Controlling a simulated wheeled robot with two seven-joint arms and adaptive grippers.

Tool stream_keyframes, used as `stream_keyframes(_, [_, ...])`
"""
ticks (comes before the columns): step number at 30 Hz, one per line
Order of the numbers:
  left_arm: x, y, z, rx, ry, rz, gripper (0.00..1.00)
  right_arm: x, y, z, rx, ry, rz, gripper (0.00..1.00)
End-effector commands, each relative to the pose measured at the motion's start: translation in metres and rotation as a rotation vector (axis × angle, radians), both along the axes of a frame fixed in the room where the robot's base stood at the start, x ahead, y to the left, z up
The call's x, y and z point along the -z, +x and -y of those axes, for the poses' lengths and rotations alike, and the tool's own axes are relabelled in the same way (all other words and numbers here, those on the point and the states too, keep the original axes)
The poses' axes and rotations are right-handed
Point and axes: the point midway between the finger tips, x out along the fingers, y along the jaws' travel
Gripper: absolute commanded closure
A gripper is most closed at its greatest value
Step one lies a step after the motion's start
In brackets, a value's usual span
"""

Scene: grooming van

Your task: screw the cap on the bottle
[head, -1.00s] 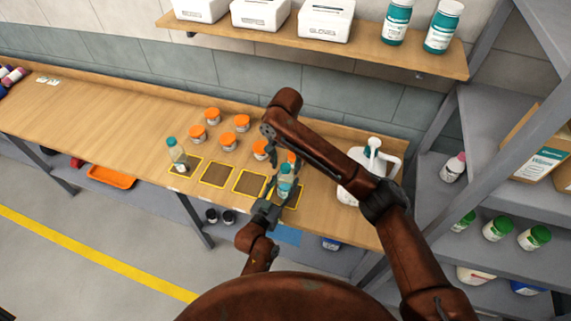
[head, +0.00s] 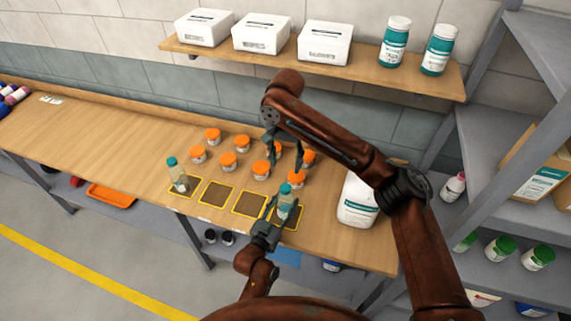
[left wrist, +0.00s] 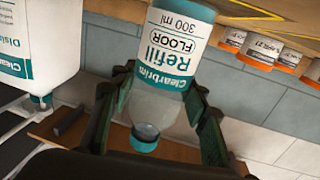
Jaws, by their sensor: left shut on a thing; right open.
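A clear refill bottle (head: 284,208) with a white and teal label and a teal cap (head: 285,189) is at the rightmost yellow-edged mat (head: 292,224). My left gripper (head: 274,222) is shut around the bottle from the front. In the left wrist view, the bottle (left wrist: 172,60) appears upside down between the fingers, with the teal cap (left wrist: 144,143) on its neck. I cannot tell how tightly the cap sits. My right gripper (head: 284,152) is open and empty, above and behind the cap, partly hidden by its own arm.
Several orange-lidded jars (head: 228,160) stand behind the mats. A white jug (head: 357,203) stands at the right, partly behind my right arm. A shelf (head: 340,78) with boxes hangs above.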

Motion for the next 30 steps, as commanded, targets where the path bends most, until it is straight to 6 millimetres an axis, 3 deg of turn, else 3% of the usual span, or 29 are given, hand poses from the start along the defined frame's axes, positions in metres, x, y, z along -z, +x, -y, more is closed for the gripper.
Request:
stream_keyframes(2, [0.000,0.000,0.000,0.000,0.000,0.000,1.00,0.000,0.000,0.000,0.000,0.000,0.000,0.53])
stream_keyframes(3, [0.000,0.000,0.000,0.000,0.000,0.000,0.57,0.000,0.000,0.000,0.000,0.000,0.000,0.53])
stream_keyframes(9, [0.000,0.000,0.000,0.000,0.000,0.000,0.44,0.000,0.000,0.000,0.000,0.000,0.000,0.53])
stream_keyframes(12, [0.000,0.000,0.000,0.000,0.000,0.000,0.38,0.000,0.000,0.000,0.000,0.000,0.000,0.53])
stream_keyframes(22, [0.000,-0.004,-0.002,0.000,0.000,0.000,0.38,0.000,0.000,0.000,0.000,0.000,0.000,0.53])
stream_keyframes(30, [0.002,-0.044,-0.024,-0.001,0.003,-0.002,0.38,0.000,0.000,0.000,0.000,0.000,0.000,0.53])
